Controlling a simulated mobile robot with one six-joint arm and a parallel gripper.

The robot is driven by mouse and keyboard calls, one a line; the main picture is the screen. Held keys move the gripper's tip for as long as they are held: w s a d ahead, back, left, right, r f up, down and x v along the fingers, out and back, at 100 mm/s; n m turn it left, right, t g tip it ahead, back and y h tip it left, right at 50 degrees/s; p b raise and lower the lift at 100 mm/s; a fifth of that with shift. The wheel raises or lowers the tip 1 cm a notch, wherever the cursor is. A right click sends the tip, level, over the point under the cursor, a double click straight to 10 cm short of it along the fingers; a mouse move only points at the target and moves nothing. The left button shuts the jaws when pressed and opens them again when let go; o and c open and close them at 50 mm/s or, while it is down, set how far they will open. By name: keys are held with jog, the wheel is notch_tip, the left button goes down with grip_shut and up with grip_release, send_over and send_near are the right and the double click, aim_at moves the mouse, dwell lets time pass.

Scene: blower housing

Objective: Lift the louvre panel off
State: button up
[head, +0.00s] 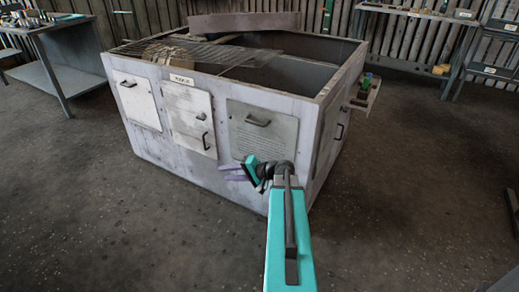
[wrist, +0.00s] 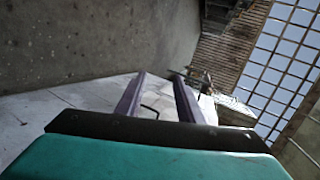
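The louvre panel (head: 264,135) appears to be the grey plate with fine horizontal lines at the right of the housing's front. It sits flat against the wall, with a dark bar handle (head: 258,122) near its top. My gripper (head: 232,172) is low in front of the housing, just below the panel's lower left edge, fingers pointing left. Its two purple fingers are apart and empty. In the wrist view, the fingers (wrist: 160,82) stand open, with a thin dark handle (wrist: 150,110) on a pale surface seen beyond them; I cannot tell which panel that is.
The blower housing (head: 225,180) is a large, open-topped pale box. Its front also has a middle door (head: 188,115) and a left panel (head: 135,102), both with handles. A small shelf (head: 363,95) juts from its right side. Workbenches (head: 60,75) stand behind. The floor in front is clear.

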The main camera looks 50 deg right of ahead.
jog(key=s+d+r+m+t+h+b, duration=0.1)
jog(key=d+r+t+b, duration=0.1)
jog(key=d, duration=0.3)
jog(key=s+d+r+m+t+h+b, duration=0.1)
jog(key=s+d+r+b, duration=0.1)
jog(key=d, duration=0.4)
jog(key=m+t+h+b, duration=0.1)
jog(key=t+h+b, duration=0.2)
jog(key=b, duration=0.1)
send_near(255, 123)
jog(key=s, duration=0.4)
jog(key=shift+w+d+f, duration=0.2)
jog(key=shift+d+f, duration=0.15)
jog(key=shift+f, duration=0.05)
jog(key=w+b, duration=0.1)
jog(key=w, duration=0.7)
jog(key=shift+w+r, duration=0.2)
jog(key=shift+w, duration=0.15)
jog(key=shift+w, duration=0.1)
jog(key=shift+w+a+r+b, duration=0.1)
jog(key=shift+w+b, duration=0.4)
jog(key=shift+w, duration=0.7)
jog(key=shift+w+a+r+b, duration=0.1)
jog(key=shift+w+b, duration=0.4)
jog(key=shift+w, duration=0.75)
